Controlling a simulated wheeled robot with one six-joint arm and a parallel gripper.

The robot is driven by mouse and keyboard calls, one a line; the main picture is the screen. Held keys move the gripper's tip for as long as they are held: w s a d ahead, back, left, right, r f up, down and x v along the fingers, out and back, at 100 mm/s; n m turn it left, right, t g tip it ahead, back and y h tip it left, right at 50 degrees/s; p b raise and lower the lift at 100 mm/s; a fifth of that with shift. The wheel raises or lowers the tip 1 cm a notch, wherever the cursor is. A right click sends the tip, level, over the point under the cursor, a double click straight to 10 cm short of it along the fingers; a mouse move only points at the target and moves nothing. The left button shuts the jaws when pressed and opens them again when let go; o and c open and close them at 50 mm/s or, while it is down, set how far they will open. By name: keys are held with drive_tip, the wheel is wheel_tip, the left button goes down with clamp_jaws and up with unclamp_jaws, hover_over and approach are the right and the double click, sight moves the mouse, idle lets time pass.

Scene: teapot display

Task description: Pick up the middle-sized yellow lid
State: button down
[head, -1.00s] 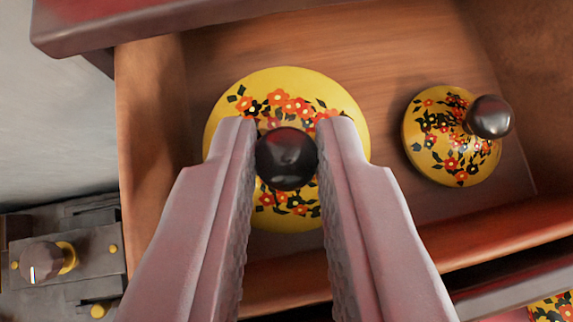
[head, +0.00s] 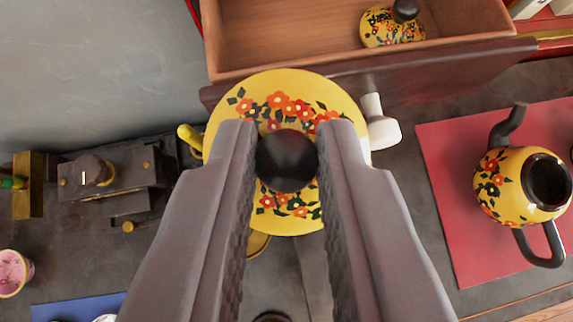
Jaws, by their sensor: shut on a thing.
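My gripper (head: 286,140) is shut on the black knob (head: 286,162) of a yellow lid (head: 315,95) with red and orange flowers and dark leaves. The lid is held up in the air in front of the wooden drawer and hides what lies under it. A smaller yellow lid (head: 380,30) with a black knob lies in the open drawer (head: 290,35), at its right side. A yellow teapot (head: 495,195) with a dark spout and handle stands at the right, its top opening uncovered.
The teapot stands on a red mat (head: 445,190). A white drawer knob (head: 383,132) juts out just right of the held lid. A dark box-like device (head: 120,185) is at the left, with a pink cup (head: 12,272) and a blue mat (head: 75,308) below it.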

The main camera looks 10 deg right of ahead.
drive_tip(key=s+a+r+g, duration=0.2)
drive_tip(key=s+g, duration=0.1)
drive_tip(key=s, duration=0.8)
drive_tip(key=shift+s+a+y, duration=0.15)
drive_tip(key=shift+s+y, duration=0.15)
drive_tip(key=shift+y, duration=0.1)
